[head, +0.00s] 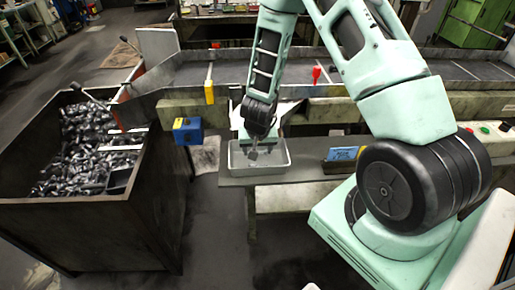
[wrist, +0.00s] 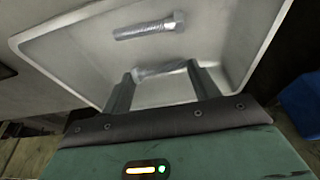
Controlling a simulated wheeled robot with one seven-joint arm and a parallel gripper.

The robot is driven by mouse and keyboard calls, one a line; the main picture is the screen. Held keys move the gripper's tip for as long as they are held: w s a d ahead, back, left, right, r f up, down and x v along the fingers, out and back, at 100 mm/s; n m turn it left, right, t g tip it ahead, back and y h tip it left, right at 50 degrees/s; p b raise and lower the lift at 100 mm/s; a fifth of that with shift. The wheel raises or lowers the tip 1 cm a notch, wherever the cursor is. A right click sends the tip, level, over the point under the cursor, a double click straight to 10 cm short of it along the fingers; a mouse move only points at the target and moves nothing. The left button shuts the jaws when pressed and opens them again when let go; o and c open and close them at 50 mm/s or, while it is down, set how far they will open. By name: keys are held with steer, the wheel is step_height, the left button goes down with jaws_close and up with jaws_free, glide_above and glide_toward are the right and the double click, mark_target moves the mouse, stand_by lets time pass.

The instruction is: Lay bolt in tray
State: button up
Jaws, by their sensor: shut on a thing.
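The tray (head: 284,168) is a light grey, shallow, open box on the bench; it fills much of the wrist view (wrist: 232,50). My gripper (head: 253,153) points down into or just over the tray. In the wrist view its two fingers (wrist: 163,84) are shut on a grey bolt (wrist: 160,70), which lies crosswise between the fingertips. I cannot tell whether this bolt touches the tray floor. A second grey bolt (wrist: 150,27) lies loose on the tray floor, apart from the fingers, beyond the held one.
A large dark bin (head: 110,225) full of metal bolts (head: 95,150) stands at left. A blue box (head: 187,131) hangs between bin and tray. A blue-labelled item (head: 343,154) is on the bench right of the tray. A conveyor rail (head: 340,110) runs behind.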

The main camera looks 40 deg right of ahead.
steer(key=shift+f, duration=0.25)
steer(key=o, duration=1.1)
steer(key=p+v, duration=0.4)
steer(key=v, duration=0.9)
steer(key=s+a+r+n+y, duration=0.25)
steer(key=a+r, duration=0.25)
steer(key=a, duration=0.4)
steer(key=s+a+r+n+y, duration=0.2)
steer(key=a+r+n, duration=0.2)
steer(key=a, duration=0.5)
steer(key=s+a+r+n+g, duration=0.1)
steer(key=s+r+n, duration=0.1)
steer(key=s, duration=0.3)
steer(key=s+a+r+n+g+h, duration=0.1)
steer(key=s+r+n, duration=0.2)
steer(key=s, duration=0.3)
steer(key=s+a+r+n+h, duration=0.1)
steer(key=s+a+r+n, duration=0.1)
steer(key=s, duration=0.3)
steer(key=shift+s+a+r+n+g, duration=0.15)
steer(key=shift+s+r+n+g, duration=0.25)
steer(key=shift+n, duration=0.15)
